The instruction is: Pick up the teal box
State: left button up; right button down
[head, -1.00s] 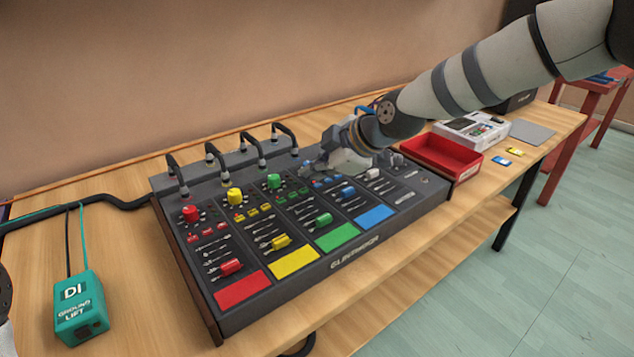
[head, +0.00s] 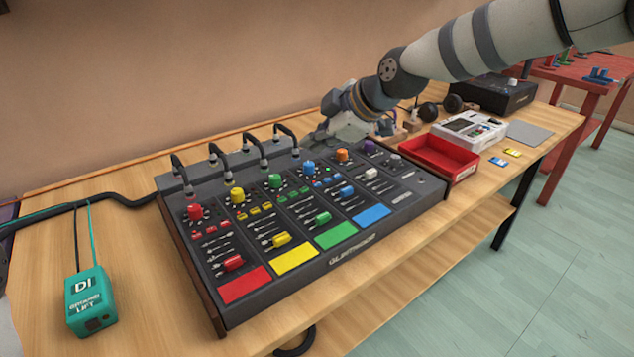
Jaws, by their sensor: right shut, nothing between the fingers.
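The teal box (head: 91,302), marked "DI GROUND LIFT", stands on the wooden table at the lower left of the head view. A black cable and a teal cable run up from its back. My right gripper (head: 312,137) is over the back edge of the mixer, far to the right of the teal box. It is shut and empty, and its fingertips are partly hard to make out against the dark panel. My left gripper is not in view.
A large mixer (head: 345,243) with coloured knobs, sliders and arched black cables fills the middle of the table. A red tray (head: 440,160), a white device (head: 470,129) and a grey pad (head: 531,134) lie to the right. Bare wood surrounds the teal box.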

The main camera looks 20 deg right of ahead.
aim_at(89, 295)
jog(key=k+l, duration=0.8)
jog(key=k, duration=0.05)
